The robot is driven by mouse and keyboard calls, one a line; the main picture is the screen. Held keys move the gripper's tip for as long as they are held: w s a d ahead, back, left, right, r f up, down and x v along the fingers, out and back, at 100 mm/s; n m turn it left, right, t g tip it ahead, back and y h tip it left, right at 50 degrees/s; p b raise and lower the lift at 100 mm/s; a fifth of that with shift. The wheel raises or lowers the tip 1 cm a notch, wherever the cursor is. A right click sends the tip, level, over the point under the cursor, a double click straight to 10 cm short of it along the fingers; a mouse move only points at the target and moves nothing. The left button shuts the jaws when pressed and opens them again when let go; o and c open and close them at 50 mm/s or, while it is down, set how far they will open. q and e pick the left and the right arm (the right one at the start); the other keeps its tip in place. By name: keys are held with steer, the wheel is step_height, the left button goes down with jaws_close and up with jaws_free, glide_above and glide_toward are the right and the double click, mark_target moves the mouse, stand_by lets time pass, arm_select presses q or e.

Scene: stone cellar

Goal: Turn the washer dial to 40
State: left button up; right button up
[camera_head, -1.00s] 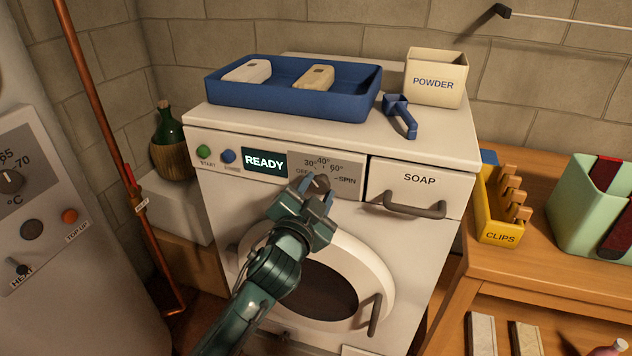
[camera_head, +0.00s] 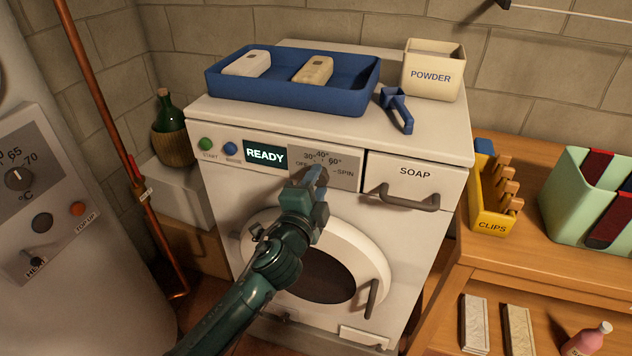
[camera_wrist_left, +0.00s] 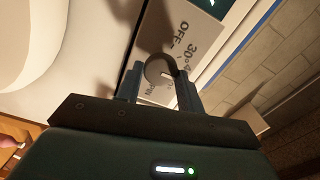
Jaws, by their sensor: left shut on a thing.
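The white washer (camera_head: 230,200) stands ahead with its round door shut. Its grey dial panel (camera_head: 345,180) reads OFF, 30°, 40°, 60° and SPIN. My left gripper (camera_head: 318,175) is at this panel, its fingers seen edge-on and hiding most of the dial. In the left wrist view, the round dial (camera_wrist_left: 158,70) sits between the two fingers, which are shut on it. A small pale mark shows on the dial there, but I cannot tell which label it points to. The display (camera_head: 265,154) reads READY. My right gripper is not in view.
Start (camera_head: 206,144) and blue (camera_head: 230,149) buttons are left of the display; the soap drawer (camera_head: 415,180) is right. A blue tray (camera_head: 290,98), scoop (camera_head: 398,110) and powder box (camera_head: 433,70) stand on top. A wooden bench (camera_head: 530,245) is at right.

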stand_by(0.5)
arm_select(q)
steer(key=o, duration=1)
steer(key=shift+s, duration=0.1)
steer(key=shift+b+v, duration=0.7)
steer(key=shift+v, duration=5.8)
steer(key=s+a+f+n+g, duration=0.2)
steer(key=s+a+f+n, duration=0.1)
steer(key=f, duration=0.4)
steer(key=s+a+f+n+g+y, duration=0.1)
steer(key=s+a+f+n+g, duration=0.1)
steer(key=s+f+n, duration=0.4)
steer(key=s+a+f+n+g+y, duration=0.1)
steer(key=s+a+f+n+g, duration=0.1)
steer(key=s+a+f+n, duration=0.3)
step_height(320, 180, down, 4)
steer(key=shift+s+a+n+g, duration=0.1)
steer(key=shift+n+g, duration=0.2)
steer(key=shift+n, duration=0.8)
